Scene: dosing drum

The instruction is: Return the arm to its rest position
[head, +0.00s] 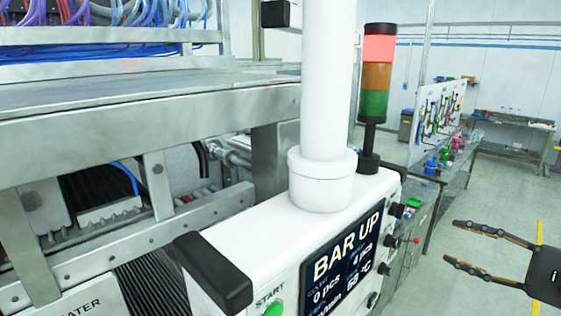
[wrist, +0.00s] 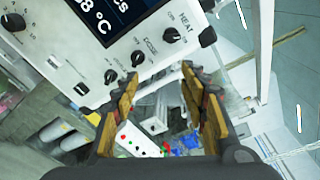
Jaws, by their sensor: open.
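My gripper (head: 466,248) is at the right edge of the head view, with its two dark fingers apart and nothing between them. It is in free air to the right of the white control box (head: 250,233). In the wrist view my gripper (wrist: 160,88) shows both fingers with tan inner pads, open and empty. The control box face (wrist: 115,50) is just beyond the fingertips there, with dark knobs and part of a screen. I cannot tell from the wrist view whether a fingertip touches it. Most of my arm is out of view.
A signal tower (head: 376,90) with its red top bright and a thick white column (head: 325,90) rise from the box. The box screen (head: 345,262) reads BAR UP. A steel machine frame (head: 150,120) fills the left. Open floor (head: 510,200) lies to the right.

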